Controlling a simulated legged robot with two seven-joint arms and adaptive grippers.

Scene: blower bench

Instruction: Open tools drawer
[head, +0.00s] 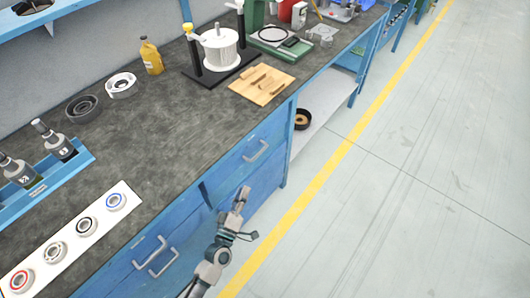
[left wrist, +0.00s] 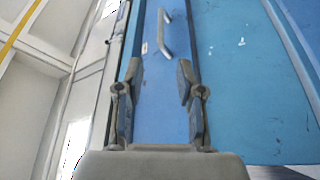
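The blue bench has drawer fronts with grey bar handles; I cannot tell which one is the tools drawer. One drawer front (head: 240,158) with a handle (head: 257,151) is at the right end and looks shut. Two more handles (head: 149,251) show at the lower left. My left gripper (head: 242,196) is in front of the bench, below and left of the right-end handle. In the left wrist view my left gripper (left wrist: 158,77) is open and empty. A handle (left wrist: 166,33) on a blue drawer front (left wrist: 165,100) is beyond the fingertips, not touched. My right gripper is out of view.
The dark bench top (head: 170,140) holds a bearing board (head: 68,240), a blue bottle tray (head: 50,180), a yellow bottle (head: 151,56), a wooden board (head: 262,84) and a white finned part (head: 220,48). The floor (head: 420,180) at right is clear, with a yellow line.

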